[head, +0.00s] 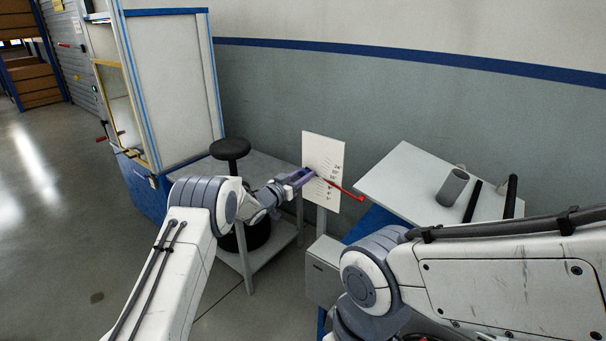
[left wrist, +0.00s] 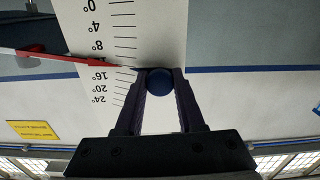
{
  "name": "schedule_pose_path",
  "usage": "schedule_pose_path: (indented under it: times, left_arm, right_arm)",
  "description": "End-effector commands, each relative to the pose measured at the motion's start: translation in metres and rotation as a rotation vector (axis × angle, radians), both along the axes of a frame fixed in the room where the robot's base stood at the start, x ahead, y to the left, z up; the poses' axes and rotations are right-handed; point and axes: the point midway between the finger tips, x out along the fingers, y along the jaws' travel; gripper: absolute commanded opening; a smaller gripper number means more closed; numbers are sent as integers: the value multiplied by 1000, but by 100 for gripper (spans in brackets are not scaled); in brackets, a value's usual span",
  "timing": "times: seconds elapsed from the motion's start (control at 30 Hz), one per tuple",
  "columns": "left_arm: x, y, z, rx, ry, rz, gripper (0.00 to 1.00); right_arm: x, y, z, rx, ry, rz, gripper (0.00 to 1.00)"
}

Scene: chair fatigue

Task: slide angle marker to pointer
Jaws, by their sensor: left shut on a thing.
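A white scale board (head: 322,150) with degree marks stands upright before the wall. A red pointer (head: 345,190) lies across it; in the left wrist view the pointer (left wrist: 85,61) crosses the scale (left wrist: 105,25) between the 8 and 16 marks. My left gripper (head: 306,174) is at the board, its purple fingers shut on a round blue marker (left wrist: 160,81). The marker sits beside the scale, close to the pointer's tip and roughly level with it; whether they touch I cannot tell. In the head view the fingers hide the marker. My right gripper is out of view.
A black stool (head: 230,149) and a low grey table (head: 270,166) stand left of the board. A light tabletop (head: 405,176) with a grey cylinder (head: 452,187) and black bars is at right. A blue-framed cabinet (head: 170,85) stands at left.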

Motion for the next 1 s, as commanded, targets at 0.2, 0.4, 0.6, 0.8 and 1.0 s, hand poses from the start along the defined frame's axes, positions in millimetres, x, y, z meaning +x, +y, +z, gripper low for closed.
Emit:
schedule_pose_path:
  times: [0.2, 0.4, 0.6, 0.8, 1.0]
  left_arm:
    - [1, 1, 0, -1, 4, 5, 69]
    - [1, 0, 0, 0, 3, 3, 69]
    - [-11, 11, 0, -1, 4, 5, 69]
    - [-39, 32, -1, 0, 5, 8, 69]
    - [-66, 52, -1, -2, 4, 8, 69]
  right_arm:
    - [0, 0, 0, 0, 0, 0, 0]
    - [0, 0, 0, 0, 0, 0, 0]
    - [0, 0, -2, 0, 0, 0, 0]
    - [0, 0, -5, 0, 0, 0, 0]
    - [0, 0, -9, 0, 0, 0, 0]
